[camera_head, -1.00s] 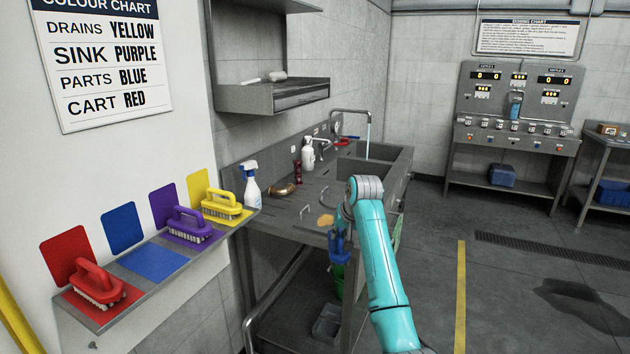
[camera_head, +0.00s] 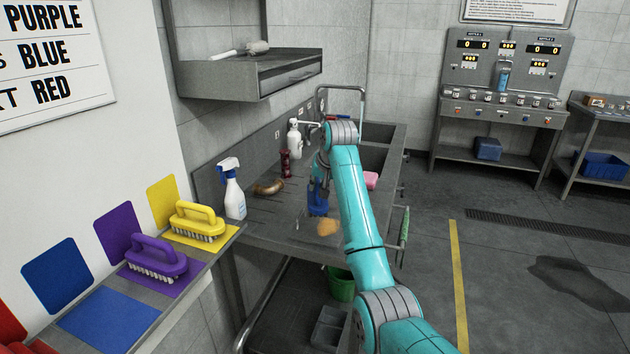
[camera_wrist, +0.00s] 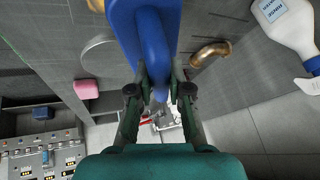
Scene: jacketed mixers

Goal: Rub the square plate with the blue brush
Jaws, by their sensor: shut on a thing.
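My gripper (camera_head: 318,183) is shut on the blue brush (camera_head: 318,205), above the grey bench (camera_head: 270,212) near its front edge. In the wrist view the brush's blue body (camera_wrist: 155,35) rises between my gripper's fingers (camera_wrist: 157,92) and hides part of the bench. A round grey disc (camera_wrist: 98,55) lies left of the brush there. I cannot clearly make out the square plate in either view. Whether the brush touches anything below it, I cannot tell.
A brass elbow (camera_head: 269,187), a spray bottle (camera_head: 234,195) and a pink block (camera_head: 371,180) stand on the bench. Sinks (camera_head: 378,134) lie farther back. Purple (camera_head: 155,260) and yellow (camera_head: 200,220) brushes rest on the left shelf; its blue pad (camera_head: 108,318) is empty.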

